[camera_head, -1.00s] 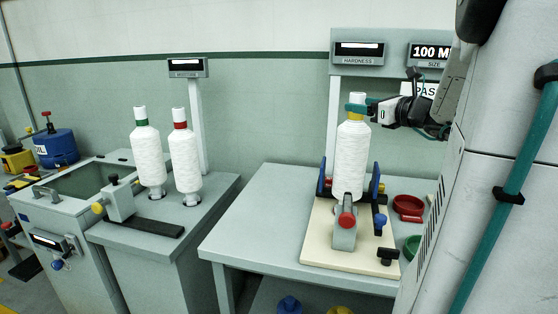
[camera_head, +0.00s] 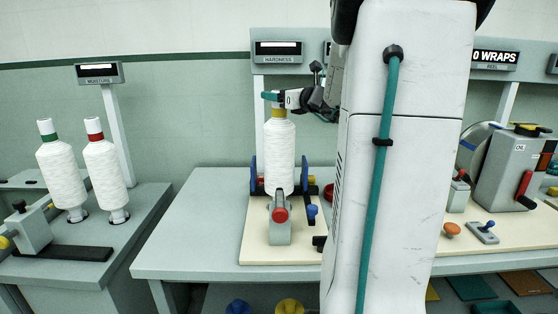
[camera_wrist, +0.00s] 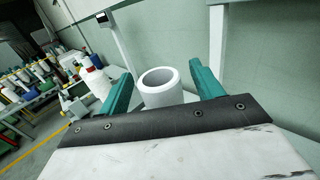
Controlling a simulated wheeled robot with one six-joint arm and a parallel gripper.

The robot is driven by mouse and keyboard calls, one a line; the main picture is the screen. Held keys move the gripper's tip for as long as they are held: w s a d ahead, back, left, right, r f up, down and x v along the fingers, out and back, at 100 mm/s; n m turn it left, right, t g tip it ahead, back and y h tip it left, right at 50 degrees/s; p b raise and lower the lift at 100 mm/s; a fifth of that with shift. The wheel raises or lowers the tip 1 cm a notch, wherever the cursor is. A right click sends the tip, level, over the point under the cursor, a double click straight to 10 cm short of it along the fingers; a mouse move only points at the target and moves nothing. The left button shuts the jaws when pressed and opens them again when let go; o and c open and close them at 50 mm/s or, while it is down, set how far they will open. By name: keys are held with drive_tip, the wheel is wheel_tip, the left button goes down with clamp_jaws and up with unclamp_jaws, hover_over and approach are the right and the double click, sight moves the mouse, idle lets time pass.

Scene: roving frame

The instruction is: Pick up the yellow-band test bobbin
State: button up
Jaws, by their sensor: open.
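The yellow-band test bobbin (camera_head: 279,160) stands upright in the hardness fixture, a white yarn cone with a yellow band near its top. My gripper (camera_head: 270,97) is at the height of its top, with a teal finger across the tube end. In the wrist view the open white tube end of the bobbin (camera_wrist: 161,86) sits between the two teal fingers of my gripper (camera_wrist: 162,88). The fingers are apart, with gaps visible on both sides of the tube. The cone below the tube is hidden in the wrist view.
A green-band bobbin (camera_head: 61,170) and a red-band bobbin (camera_head: 105,166) stand on the moisture bench at left. The fixture has a red-knobbed clamp (camera_head: 280,215) in front and blue side plates. An oil box (camera_head: 514,170) stands at right. My white column hides the middle of the bench.

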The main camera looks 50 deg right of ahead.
clamp_jaws()
drive_tip(key=shift+r, duration=0.1)
